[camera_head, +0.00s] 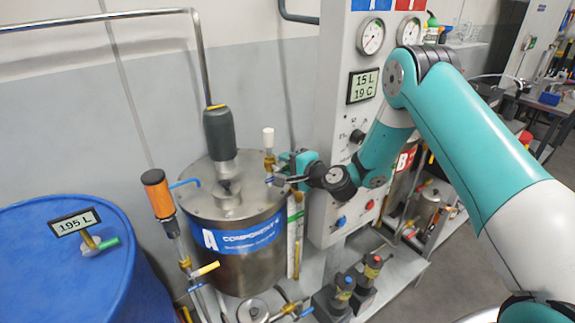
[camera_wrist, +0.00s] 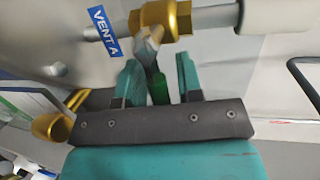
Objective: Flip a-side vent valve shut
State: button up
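The A-side vent valve (camera_wrist: 165,18) is a brass body on a pipe, beside a blue "VENT A" label (camera_wrist: 103,33) in the wrist view. Its grey metal lever (camera_wrist: 149,52) runs from the body toward my gripper (camera_wrist: 159,66) and ends in a green grip (camera_wrist: 158,90). My gripper's two teal fingers are open on either side of the lever, with gaps visible. In the head view the brass valve (camera_head: 269,162) stands on the lid of steel tank A (camera_head: 240,262), under a white cap (camera_head: 268,138). My gripper (camera_head: 285,172) is just right of it; the lever is mostly hidden there.
A dark motor (camera_head: 219,135) stands on the lid's middle, left of the valve. The grey gauge column (camera_head: 335,100) rises close behind my wrist. Pumps (camera_head: 340,295) stand below.

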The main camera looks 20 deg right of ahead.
jog(key=shift+o, duration=0.3)
jog(key=shift+s+d, duration=0.15)
jog(key=shift+s, duration=0.15)
jog(key=b+v, duration=0.9)
jog(key=v, duration=0.7)
jog(key=shift+s+r, duration=0.2)
jog(key=shift+s, duration=0.15)
jog(key=shift+d, duration=0.15)
